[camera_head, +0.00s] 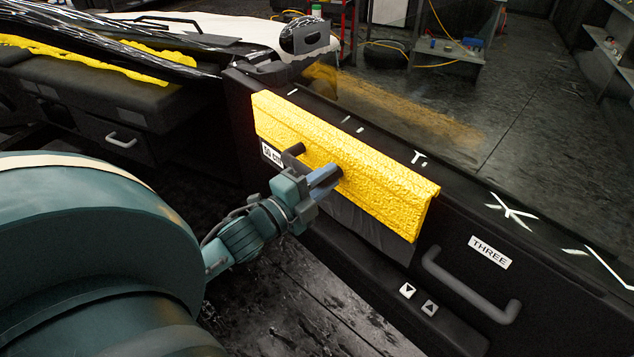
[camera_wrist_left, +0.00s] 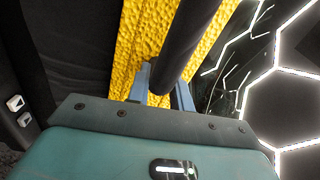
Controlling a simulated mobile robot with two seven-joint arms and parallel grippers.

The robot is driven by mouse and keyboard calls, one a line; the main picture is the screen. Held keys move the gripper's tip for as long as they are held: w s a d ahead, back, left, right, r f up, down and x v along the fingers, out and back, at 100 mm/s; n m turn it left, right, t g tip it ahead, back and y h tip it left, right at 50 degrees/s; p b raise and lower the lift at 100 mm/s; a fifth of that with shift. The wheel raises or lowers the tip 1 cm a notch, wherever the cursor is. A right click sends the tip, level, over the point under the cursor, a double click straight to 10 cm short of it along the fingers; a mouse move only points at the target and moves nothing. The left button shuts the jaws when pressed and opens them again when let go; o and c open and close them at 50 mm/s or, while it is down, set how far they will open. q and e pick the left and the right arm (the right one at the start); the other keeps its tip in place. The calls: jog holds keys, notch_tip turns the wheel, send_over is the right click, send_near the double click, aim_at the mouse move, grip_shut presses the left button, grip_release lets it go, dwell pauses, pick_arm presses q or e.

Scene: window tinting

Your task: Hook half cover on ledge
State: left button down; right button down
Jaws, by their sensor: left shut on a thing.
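The half cover (camera_head: 375,187) is a long yellow, rough-textured piece with a folded top edge. It lies along the inner face of the black door, with its top edge beside the door's ledge (camera_head: 455,180); I cannot tell whether it touches the ledge. My left gripper (camera_head: 328,176) is shut on the cover's dark bar handle, near the middle of its face. In the left wrist view the two bluish fingers (camera_wrist_left: 164,90) sit on either side of the dark bar, with the yellow cover (camera_wrist_left: 130,45) behind. My right gripper is not in view.
The door has a grey pull handle (camera_head: 470,290), a "THREE" label (camera_head: 490,252) and window buttons (camera_head: 418,299). White marks run along the window's base. A door mirror (camera_head: 305,37) stands outside, and the dashboard (camera_head: 90,90) is at the left.

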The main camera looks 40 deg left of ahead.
aim_at(343, 179)
pick_arm(q)
jog(key=shift+w+d, duration=0.2)
jog(key=shift+w, duration=1.05)
jog(key=shift+w+d+f, duration=0.1)
jog(key=shift+w, duration=0.6)
jog(key=shift+w+d+f, duration=0.1)
jog(key=shift+w, duration=0.6)
jog(key=shift+f+b, duration=0.4)
jog(key=shift+b, duration=0.15)
jog(key=shift+s+f+b, duration=0.1)
jog(key=shift+f+b, duration=0.2)
jog(key=shift+f, duration=0.45)
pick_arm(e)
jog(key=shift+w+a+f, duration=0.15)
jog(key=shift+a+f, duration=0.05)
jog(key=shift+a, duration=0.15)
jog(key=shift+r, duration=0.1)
pick_arm(q)
jog(key=c, duration=1.3)
grip_release()
jog(key=shift+o, duration=0.7)
jog(key=shift+f, duration=0.15)
